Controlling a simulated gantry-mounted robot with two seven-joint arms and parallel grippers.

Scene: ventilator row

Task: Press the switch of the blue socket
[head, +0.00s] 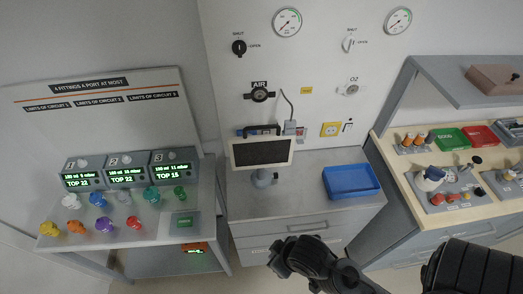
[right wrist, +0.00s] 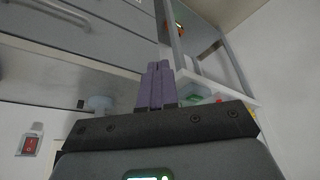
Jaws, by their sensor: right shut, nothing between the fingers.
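A blue wall piece (head: 241,132), which looks like the blue socket, is mostly hidden behind the tilted screen (head: 262,152). A small red switch (head: 300,131) is on the wall just right of the screen, beside a grey plug with a cable. A red rocker switch on a white plate (right wrist: 30,143) shows at the lower left of the right wrist view. My right gripper (head: 277,262) is low in front of the grey drawers, well apart from the wall. Its purple fingers (right wrist: 155,86) are shut and empty. My left gripper is not in view.
A yellow socket (head: 331,129) with a switch beside it is farther right on the wall. The screen stands on the grey counter, with a blue tray (head: 351,181) to its right. Display boxes and coloured fittings fill the left table (head: 138,236).

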